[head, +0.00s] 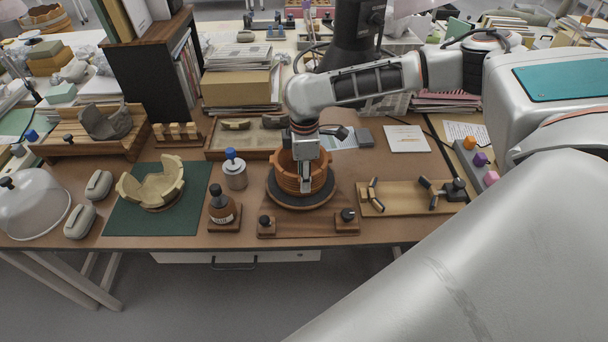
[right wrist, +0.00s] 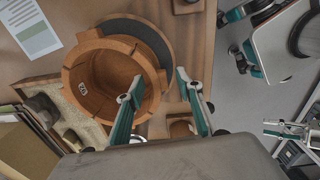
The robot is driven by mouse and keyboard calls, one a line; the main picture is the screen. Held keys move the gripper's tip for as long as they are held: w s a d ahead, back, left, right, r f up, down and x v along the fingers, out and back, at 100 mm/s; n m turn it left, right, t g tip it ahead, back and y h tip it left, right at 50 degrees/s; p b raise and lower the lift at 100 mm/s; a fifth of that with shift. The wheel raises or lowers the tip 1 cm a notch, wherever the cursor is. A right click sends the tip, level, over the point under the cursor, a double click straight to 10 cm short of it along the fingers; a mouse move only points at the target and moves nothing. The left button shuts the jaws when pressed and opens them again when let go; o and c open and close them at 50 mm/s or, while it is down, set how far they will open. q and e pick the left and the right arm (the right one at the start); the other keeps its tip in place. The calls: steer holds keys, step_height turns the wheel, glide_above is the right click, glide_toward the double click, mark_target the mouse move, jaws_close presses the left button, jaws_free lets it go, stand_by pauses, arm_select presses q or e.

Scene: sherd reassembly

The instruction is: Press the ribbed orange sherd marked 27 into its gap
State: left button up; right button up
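The ribbed orange pot (head: 289,181) stands upright on a dark round turntable (head: 302,202); it also shows in the right wrist view (right wrist: 110,92). A small white label on its inner wall, in the right wrist view, carries blurred digits that may be 27. The labelled piece (right wrist: 83,88) sits within the wall; I cannot tell how tightly it is seated. My right gripper (head: 306,186) is down at the pot's front rim. In the right wrist view its fingers (right wrist: 160,77) are apart, one over the pot and one outside it.
A glue bottle (head: 222,207) and a blue-topped jar (head: 235,171) stand left of the turntable. A cream broken bowl (head: 152,186) sits on a green mat (head: 119,222). A wooden board (head: 407,203) with dark-tipped tools lies right. A sherd tray (head: 214,153) stands behind.

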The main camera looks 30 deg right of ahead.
step_height(320, 180, up, 12)
stand_by(0.5)
steer(key=shift+s+f, duration=0.1)
steer(key=shift+s, duration=0.05)
stand_by(0.3)
